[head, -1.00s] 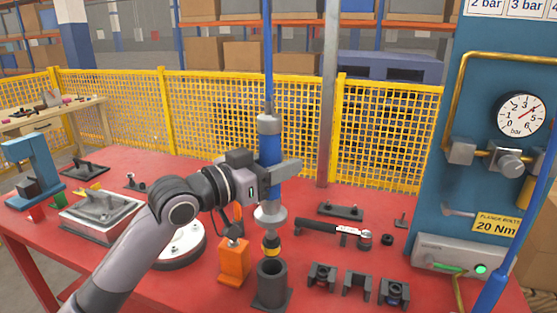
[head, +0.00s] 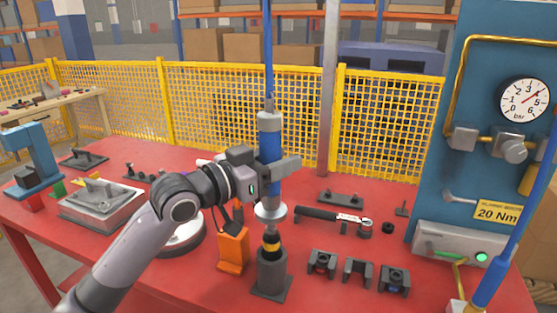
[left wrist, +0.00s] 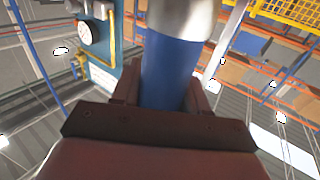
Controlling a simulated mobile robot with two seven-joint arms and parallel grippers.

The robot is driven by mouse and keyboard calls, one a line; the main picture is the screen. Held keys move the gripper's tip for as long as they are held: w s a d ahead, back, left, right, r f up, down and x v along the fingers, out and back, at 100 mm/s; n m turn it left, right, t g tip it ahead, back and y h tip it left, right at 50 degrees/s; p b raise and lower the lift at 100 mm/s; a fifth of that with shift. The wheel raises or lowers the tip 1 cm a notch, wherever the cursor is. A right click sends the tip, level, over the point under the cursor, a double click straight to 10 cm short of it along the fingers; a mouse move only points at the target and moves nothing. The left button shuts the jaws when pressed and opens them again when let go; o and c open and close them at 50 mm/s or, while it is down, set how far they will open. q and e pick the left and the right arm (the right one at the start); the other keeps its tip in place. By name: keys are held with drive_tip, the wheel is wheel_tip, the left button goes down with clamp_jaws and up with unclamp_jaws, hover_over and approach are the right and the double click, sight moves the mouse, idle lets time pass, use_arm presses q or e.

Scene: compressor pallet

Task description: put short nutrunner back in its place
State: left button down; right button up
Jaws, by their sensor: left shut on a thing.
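The short nutrunner (head: 269,147) is an upright tool with a blue body, grey collars and a dark nose with a yellow band. My left gripper (head: 272,172) is shut around its blue body. The left wrist view also shows the blue body (left wrist: 168,75) between the fingers. Below it, a dark cup-shaped holder (head: 271,275) stands on a square base on the red table. The yellow band is at the holder's mouth, and the nose's lower end is hidden, seemingly inside it. My right gripper is not in view.
An orange holder (head: 233,250) stands close on the left of the dark holder. Several dark brackets (head: 357,272) stand to the right. A torque wrench (head: 335,218) lies behind them. A blue hose (head: 268,50) rises from the nutrunner. A blue gauge panel (head: 440,170) stands at the right.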

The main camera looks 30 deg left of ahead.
sight(258, 218)
use_arm(q)
drive_tip(key=shift+f+b, duration=2.1)
drive_tip(key=shift+f, duration=0.95)
idle(0.6)
drive_tip(key=shift+f+b, duration=1.35)
drive_tip(key=shift+f, duration=0.7)
idle(0.4)
drive_tip(key=shift+c, duration=2.4)
unclamp_jaws()
drive_tip(key=shift+f, duration=0.25)
drive_tip(key=shift+b+v, duration=0.4)
drive_tip(key=shift+v, duration=2.05)
drive_tip(key=shift+r+v, duration=0.2)
drive_tip(key=shift+v, duration=0.75)
drive_tip(key=shift+s, duration=0.2)
